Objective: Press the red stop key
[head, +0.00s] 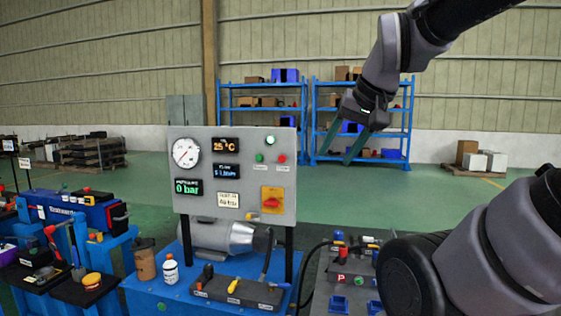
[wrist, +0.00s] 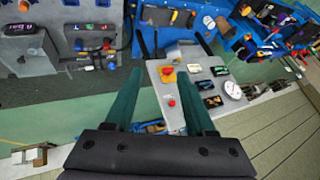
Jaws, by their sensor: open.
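The red stop key (head: 281,158) is a small round red button at the upper right of a grey control panel (head: 230,135), with a small label under it. A green button (head: 259,157) is to its left, and a white one (head: 270,140) above. My gripper (head: 337,157) is open and empty, pointing down to the right of the panel in the head view. In the wrist view the panel (wrist: 203,115) shows beyond and between the green fingers (wrist: 159,72), with the red key (wrist: 171,101) between them, apart from both.
A yellow plate with a red rotary switch (head: 271,199) is low on the panel. A pressure gauge (head: 185,153) and displays fill its left side. A blue bench (head: 150,300) with bottle and tools stands below. Blue shelves (head: 312,110) stand far behind; open green floor lies between.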

